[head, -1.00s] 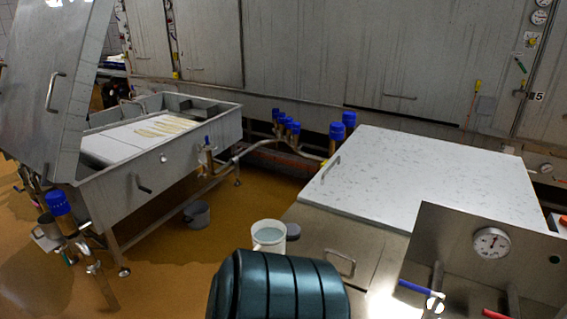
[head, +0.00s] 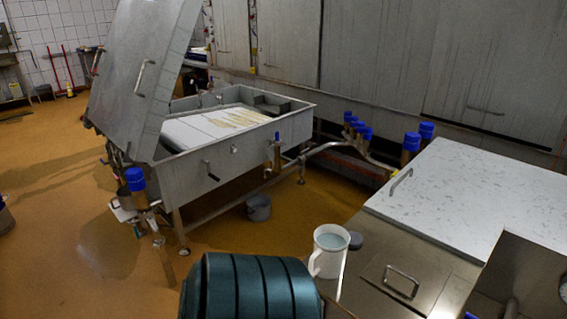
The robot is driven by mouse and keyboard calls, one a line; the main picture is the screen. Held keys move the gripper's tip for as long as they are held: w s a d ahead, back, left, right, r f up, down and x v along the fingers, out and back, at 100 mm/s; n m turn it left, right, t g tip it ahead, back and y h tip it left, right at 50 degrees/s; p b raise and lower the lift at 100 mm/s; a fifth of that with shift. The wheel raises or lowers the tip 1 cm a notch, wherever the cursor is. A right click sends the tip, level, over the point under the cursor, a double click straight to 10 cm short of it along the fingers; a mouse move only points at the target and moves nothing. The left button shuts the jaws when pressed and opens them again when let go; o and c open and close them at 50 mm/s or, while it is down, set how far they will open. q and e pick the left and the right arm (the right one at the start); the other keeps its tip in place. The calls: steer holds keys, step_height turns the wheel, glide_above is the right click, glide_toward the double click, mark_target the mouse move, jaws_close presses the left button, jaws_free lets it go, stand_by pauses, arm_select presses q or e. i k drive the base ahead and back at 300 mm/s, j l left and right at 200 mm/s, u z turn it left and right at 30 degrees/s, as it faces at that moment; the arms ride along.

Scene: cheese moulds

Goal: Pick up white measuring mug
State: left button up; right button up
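The white measuring mug (head: 329,252) stands upright at the left edge of the steel surface (head: 430,268), right of the picture's middle. Its handle is on its left side, and its inside looks pale blue-grey. A dark green ribbed cylindrical thing (head: 250,290) fills the bottom middle, just left of and below the mug, and hides what is behind it. I cannot tell whether it touches the mug. No gripper fingers show in the head view.
A white speckled lid (head: 470,195) with a handle lies right of the mug. A small grey round thing (head: 355,240) sits beside the mug. An open steel vat (head: 235,165) stands back left, with a grey bucket (head: 259,207) on the brown floor (head: 50,185). Blue-capped pipes (head: 411,142) stand behind.

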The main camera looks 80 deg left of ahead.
mark_target(331, 242)
steer(key=u, duration=2.1)
